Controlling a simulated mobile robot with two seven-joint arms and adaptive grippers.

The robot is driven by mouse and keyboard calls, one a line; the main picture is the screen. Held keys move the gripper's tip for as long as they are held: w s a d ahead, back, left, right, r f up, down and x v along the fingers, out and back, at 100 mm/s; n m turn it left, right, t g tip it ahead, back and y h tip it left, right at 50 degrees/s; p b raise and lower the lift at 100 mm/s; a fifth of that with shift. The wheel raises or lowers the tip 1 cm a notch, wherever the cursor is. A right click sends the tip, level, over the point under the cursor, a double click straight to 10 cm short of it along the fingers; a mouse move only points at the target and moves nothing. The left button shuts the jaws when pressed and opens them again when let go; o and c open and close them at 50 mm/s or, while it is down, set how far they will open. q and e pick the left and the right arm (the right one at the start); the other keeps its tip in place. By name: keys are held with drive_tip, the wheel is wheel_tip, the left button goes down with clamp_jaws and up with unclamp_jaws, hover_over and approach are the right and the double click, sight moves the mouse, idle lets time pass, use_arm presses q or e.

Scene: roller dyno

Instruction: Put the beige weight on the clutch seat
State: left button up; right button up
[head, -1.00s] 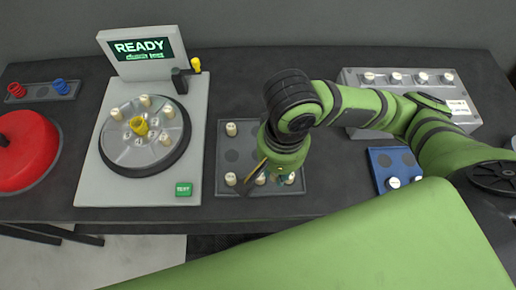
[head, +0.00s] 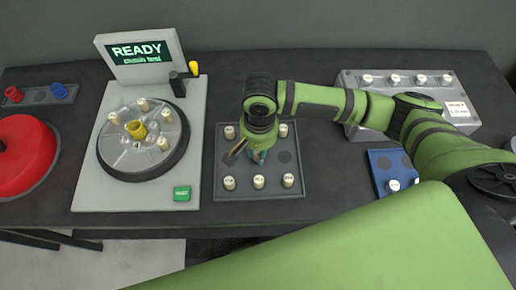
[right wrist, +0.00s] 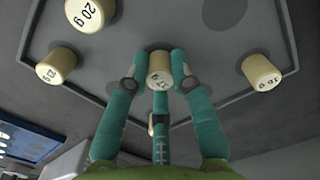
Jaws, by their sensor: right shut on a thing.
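My right gripper (head: 257,158) points down over the grey weight tray (head: 222,160). In the right wrist view its teal fingers are shut on a beige weight (right wrist: 160,68), which is clasped between the tips. I cannot tell whether this weight is clear of the tray; the gripper hides it in the head view. Other beige weights stand on the tray, such as the front left one (head: 229,183). The machine at left has a round metal plate (head: 128,155) with a yellow hub (head: 137,129) and several beige weights around it. I cannot tell which part is the clutch seat. My left gripper is not in view.
A green button (head: 181,193) is in front. A grey rack (head: 395,105) and blue tray (head: 378,161) stand right, a red disc (head: 25,155) far left.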

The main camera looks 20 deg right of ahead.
drive_tip(key=shift+f, duration=0.1)
drive_tip(key=o, duration=0.9)
